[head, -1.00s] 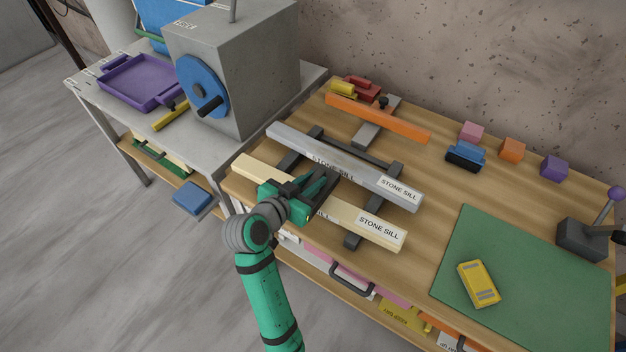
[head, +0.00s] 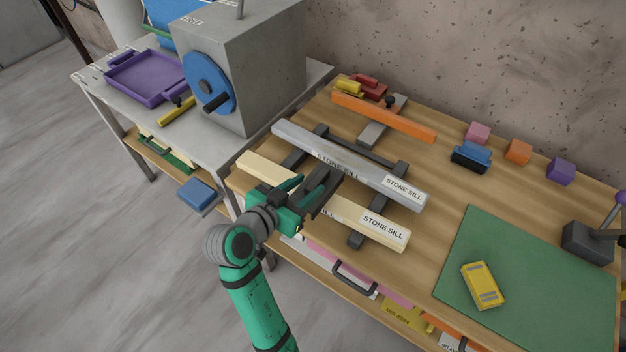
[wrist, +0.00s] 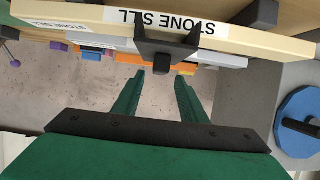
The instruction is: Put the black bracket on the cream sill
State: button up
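The black bracket (head: 322,188) sits across the cream sill (head: 372,225), near its middle in the head view. In the wrist view the bracket (wrist: 165,48) straddles the cream sill (wrist: 235,40), beyond my fingertips. In the head view my gripper (head: 300,203) is on the near side of the sill, close to the bracket, and hides part of the sill. Whether a finger still touches the bracket is hard to tell.
A grey sill (head: 350,165) lies parallel behind the cream one, both on dark supports. An orange bar (head: 385,118) and small blocks are farther back. A green mat (head: 530,270) with a yellow object (head: 482,285) is at right. A grey machine (head: 250,70) stands at left.

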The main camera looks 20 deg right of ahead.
jog(key=v, duration=0.6)
jog(key=shift+s+a, duration=0.2)
jog(key=shift+a, duration=0.05)
jog(key=shift+r, duration=0.15)
